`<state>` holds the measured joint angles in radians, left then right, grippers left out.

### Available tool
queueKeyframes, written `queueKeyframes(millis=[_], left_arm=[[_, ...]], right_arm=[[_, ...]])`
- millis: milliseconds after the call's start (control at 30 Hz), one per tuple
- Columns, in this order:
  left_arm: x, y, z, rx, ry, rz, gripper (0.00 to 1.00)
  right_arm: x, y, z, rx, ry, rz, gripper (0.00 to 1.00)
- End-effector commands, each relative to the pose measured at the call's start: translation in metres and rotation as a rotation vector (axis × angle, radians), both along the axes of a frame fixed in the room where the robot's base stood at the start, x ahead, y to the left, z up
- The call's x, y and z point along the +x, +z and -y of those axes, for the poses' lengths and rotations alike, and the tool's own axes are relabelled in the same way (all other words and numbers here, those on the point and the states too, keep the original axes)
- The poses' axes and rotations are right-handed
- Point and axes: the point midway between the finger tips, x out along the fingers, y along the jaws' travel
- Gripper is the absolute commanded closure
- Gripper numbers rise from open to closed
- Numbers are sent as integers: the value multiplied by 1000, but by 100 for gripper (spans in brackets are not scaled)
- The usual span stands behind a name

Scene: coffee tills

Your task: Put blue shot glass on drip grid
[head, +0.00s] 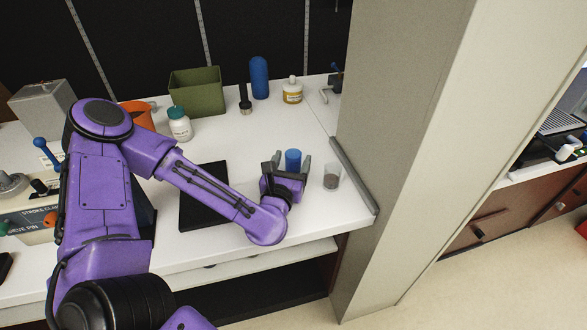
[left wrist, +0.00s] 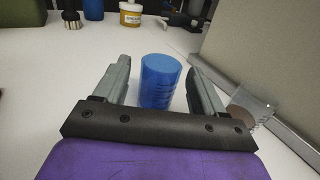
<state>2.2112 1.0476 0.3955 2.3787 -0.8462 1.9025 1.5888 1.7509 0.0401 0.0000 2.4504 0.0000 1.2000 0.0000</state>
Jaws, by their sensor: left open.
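The blue shot glass (head: 293,160) stands upright on the white counter, close to its right end. My left gripper (head: 291,165) is open, with one finger on each side of the glass. In the left wrist view the blue shot glass (left wrist: 160,80) sits between the two fingers of the left gripper (left wrist: 159,75), with gaps visible on both sides. A dark slatted grid (head: 562,121) shows at the far right beyond the pillar; I cannot tell for sure that it is the drip grid. My right gripper is not in view.
A clear cup (head: 332,177) with brown contents stands just right of the gripper, also in the left wrist view (left wrist: 249,109). A black flat pad (head: 200,212) lies left. A wide pillar (head: 400,130) bounds the counter. A green bin (head: 196,92) and bottles stand behind.

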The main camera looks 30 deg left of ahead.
Motion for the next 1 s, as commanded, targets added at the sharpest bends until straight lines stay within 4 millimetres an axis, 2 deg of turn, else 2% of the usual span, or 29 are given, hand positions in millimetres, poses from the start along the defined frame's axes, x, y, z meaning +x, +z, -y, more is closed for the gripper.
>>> queueKeyframes(millis=[100,200,433,467,600,633,667,700,1000], left_arm=[[21,2,-8,2,1,0,30],[34,2,-12,1,0,1,30],[37,0,-13,-1,0,-1,30],[37,1,-13,-1,0,0,33],[37,1,-13,-1,0,0,79],[37,1,-13,-1,0,0,86],[37,1,-13,-1,0,0,86],[37,1,-13,-1,0,0,91],[37,7,-13,-2,0,3,91]], right_arm=[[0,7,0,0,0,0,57],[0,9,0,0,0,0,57],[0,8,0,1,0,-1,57],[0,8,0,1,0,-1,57],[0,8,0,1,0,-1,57],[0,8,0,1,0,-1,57],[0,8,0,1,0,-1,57],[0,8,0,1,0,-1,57],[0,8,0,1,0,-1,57]])
